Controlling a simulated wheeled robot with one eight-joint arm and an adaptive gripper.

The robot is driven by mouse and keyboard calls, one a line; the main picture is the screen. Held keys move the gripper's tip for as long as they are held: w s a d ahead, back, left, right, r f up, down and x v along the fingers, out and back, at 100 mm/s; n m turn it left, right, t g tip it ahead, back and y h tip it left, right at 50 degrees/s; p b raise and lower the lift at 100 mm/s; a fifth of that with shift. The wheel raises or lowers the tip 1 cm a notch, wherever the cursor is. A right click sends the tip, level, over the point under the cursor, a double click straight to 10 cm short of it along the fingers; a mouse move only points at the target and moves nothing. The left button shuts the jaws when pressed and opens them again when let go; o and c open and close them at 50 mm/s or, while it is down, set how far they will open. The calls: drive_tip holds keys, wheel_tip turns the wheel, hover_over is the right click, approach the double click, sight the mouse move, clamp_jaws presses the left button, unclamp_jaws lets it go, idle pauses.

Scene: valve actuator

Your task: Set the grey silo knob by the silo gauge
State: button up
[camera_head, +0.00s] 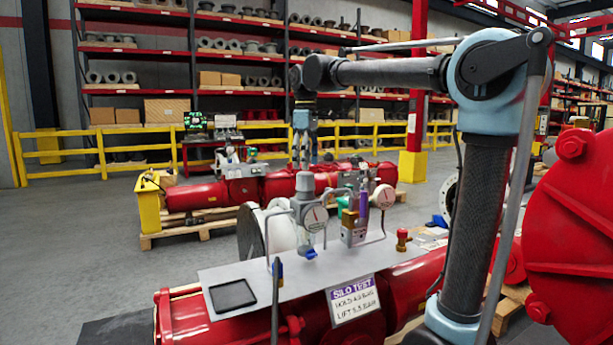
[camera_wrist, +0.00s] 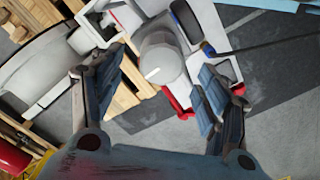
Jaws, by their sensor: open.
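The grey knob (camera_head: 305,184) tops a grey regulator on the metal plate. It also shows in the wrist view (camera_wrist: 160,58) as a round grey cap with a short white mark. A round white-faced gauge (camera_head: 315,218) sits on the regulator just below the knob; its reading is too small to make out. My gripper (camera_head: 303,152) points down above the knob. In the wrist view my gripper (camera_wrist: 154,68) is open, its fingers on either side of the knob in the picture, with clear gaps. I cannot tell its exact height above the knob.
A purple-bodied unit (camera_head: 363,201) with a second gauge (camera_head: 384,196) stands close right of the regulator. A red knob (camera_head: 402,238) stands farther right. A sign (camera_head: 353,298) headed "SILO TEST" hangs on the plate's (camera_head: 215,275) front. A dark tablet-like panel (camera_head: 233,296) lies at left.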

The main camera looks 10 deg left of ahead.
sight(306, 173)
wheel_tip(306, 173, up, 6)
idle(0.4)
drive_tip(key=s+d+f+m+t, duration=0.1)
drive_tip(key=s+d+f+m, duration=0.3)
drive_tip(key=d+f, duration=0.55)
drive_tip(key=s+d+f+m, duration=0.4)
drive_tip(key=d+f, duration=0.3)
drive_tip(key=d, duration=0.5)
drive_tip(key=s+d+f+m, duration=0.4)
drive_tip(key=s+d+f, duration=0.2)
drive_tip(key=f, duration=0.6)
drive_tip(key=s+d+f+m+t, duration=0.1)
drive_tip(key=s+d+f+m, duration=0.2)
drive_tip(key=f, duration=1)
drive_tip(key=s+d, duration=0.3)
drive_tip(key=s, duration=0.2)
drive_tip(key=shift+s+m, duration=0.15)
drive_tip(key=shift+m, duration=0.25)
drive_tip(key=shift+w+f, duration=0.25)
drive_tip(key=shift+w, duration=0.2)
